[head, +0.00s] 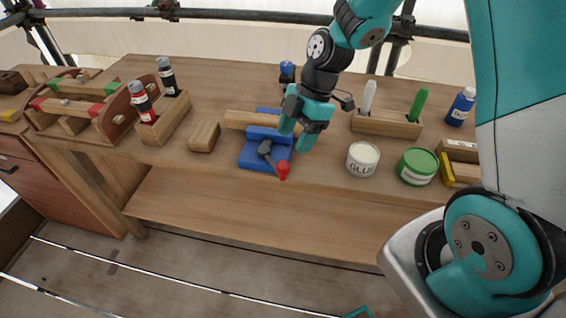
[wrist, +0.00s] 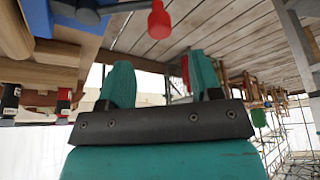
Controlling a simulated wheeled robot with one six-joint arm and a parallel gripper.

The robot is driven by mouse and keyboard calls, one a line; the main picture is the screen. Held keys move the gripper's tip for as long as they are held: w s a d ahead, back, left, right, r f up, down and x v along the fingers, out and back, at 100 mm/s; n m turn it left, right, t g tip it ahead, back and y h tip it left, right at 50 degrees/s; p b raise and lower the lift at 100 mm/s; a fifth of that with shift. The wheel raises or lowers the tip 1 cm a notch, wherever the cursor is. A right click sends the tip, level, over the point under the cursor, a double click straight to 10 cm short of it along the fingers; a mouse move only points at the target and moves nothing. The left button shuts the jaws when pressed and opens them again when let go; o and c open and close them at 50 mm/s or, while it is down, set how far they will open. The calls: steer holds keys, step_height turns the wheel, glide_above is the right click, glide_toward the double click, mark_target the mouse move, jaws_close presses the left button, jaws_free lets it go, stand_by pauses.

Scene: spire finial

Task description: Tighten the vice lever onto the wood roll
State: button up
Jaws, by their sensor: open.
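The blue vice (head: 262,152) stands near the front edge of the wooden bench. Its dark lever with a red knob (head: 283,170) points toward the front right. The wood roll (head: 248,120) lies at the back of the vice and extends to the left. My gripper (head: 297,128) is open and empty, at the right side of the vice. In the wrist view my open fingers (wrist: 160,85) frame empty space, with the red lever knob (wrist: 159,20) above and between them, apart from both. The blue vice (wrist: 80,20) shows at the upper left there. Whether the vice jaws touch the roll is hidden.
A white glue tub (head: 363,158) and a green tin (head: 417,167) stand right of the vice. A wooden block (head: 204,136) lies to its left. A holder with white and green markers (head: 386,124) is behind the tubs. Open space lies before the bench's front edge.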

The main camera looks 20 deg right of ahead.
mark_target(284, 164)
steer(key=x, duration=0.8)
steer(key=shift+a+f+p, duration=0.1)
steer(key=shift+f+p, duration=0.2)
steer(key=c, duration=1.1)
